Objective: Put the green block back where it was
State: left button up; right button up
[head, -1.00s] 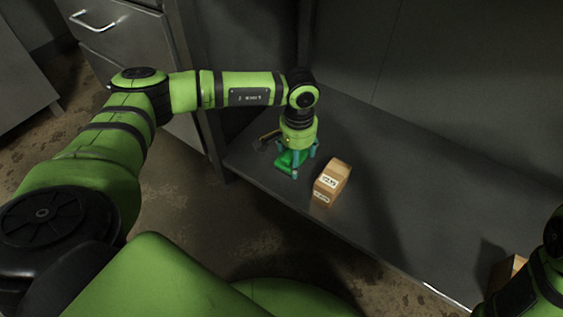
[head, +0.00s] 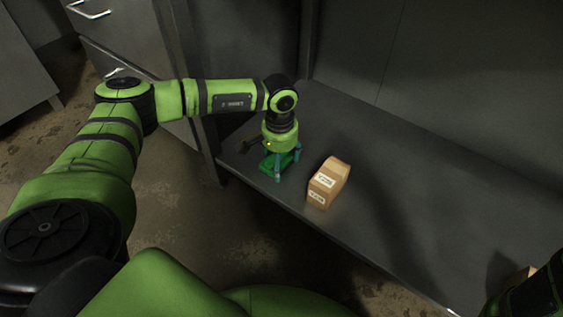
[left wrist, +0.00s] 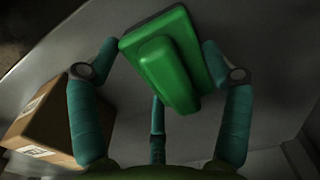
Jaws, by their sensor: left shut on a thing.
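The green block (left wrist: 165,60) is a wide flat piece with a narrower raised bar on it. In the left wrist view it lies between the fingers of my left gripper (left wrist: 160,75), which is shut on it. In the head view the gripper (head: 281,168) points down over the dark grey shelf (head: 400,210), near its left end. The block (head: 291,161) shows only in part there, behind the fingers. I cannot tell whether it touches the shelf. My right gripper is out of view; only part of that arm shows at the lower right.
A cardboard box (head: 328,184) with white labels stands close to the right of the left gripper. The shelf between the boxes is clear.

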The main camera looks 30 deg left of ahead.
pick_arm(q)
jog(key=shift+f, duration=0.2)
jog(key=o, duration=1)
jog(key=shift+c, duration=0.2)
